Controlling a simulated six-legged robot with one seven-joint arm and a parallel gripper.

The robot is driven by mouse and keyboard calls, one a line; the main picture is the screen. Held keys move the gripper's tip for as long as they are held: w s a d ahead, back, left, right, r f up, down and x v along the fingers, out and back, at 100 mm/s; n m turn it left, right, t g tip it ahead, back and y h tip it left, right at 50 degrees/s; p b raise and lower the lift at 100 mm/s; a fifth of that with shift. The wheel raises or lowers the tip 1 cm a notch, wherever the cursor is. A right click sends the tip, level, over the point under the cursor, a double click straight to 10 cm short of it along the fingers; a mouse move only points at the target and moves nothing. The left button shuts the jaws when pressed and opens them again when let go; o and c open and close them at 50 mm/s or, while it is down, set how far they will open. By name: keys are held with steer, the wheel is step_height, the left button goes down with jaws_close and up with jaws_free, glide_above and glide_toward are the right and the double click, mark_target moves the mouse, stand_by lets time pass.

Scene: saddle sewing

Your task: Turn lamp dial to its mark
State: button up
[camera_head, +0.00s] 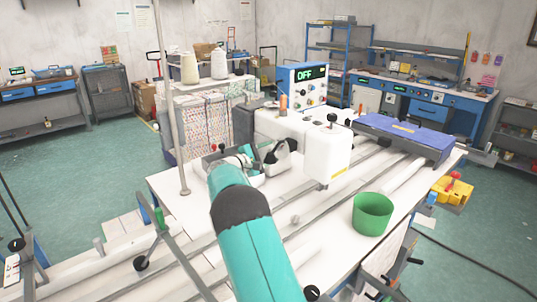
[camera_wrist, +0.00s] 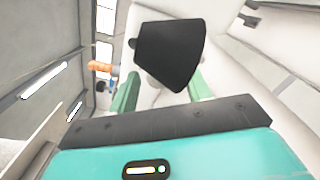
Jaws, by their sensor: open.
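My gripper (camera_head: 258,160) is at the end of my teal arm, close beside the white sewing machine (camera_head: 318,142). The wrist view shows its two green fingers (camera_wrist: 162,90) spread apart. A dark, tapered piece (camera_wrist: 170,55), possibly the lamp head, stands at or beyond the fingertips. It seems to be the black piece (camera_head: 284,147) by the machine's near side in the head view. I cannot tell whether the fingers touch it. No dial or mark on it can be made out.
A blue-edged control box (camera_head: 302,85) with a green display and knobs stands behind the machine. An orange spool (camera_head: 283,102) sits on the machine. A green bin (camera_head: 372,213) stands on the white table at right. A thin pole (camera_head: 170,100) rises at left.

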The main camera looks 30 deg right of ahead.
steer(key=c, duration=1)
steer(key=shift+m, duration=0.8)
steer(key=o, duration=1)
steer(key=shift+a, duration=0.15)
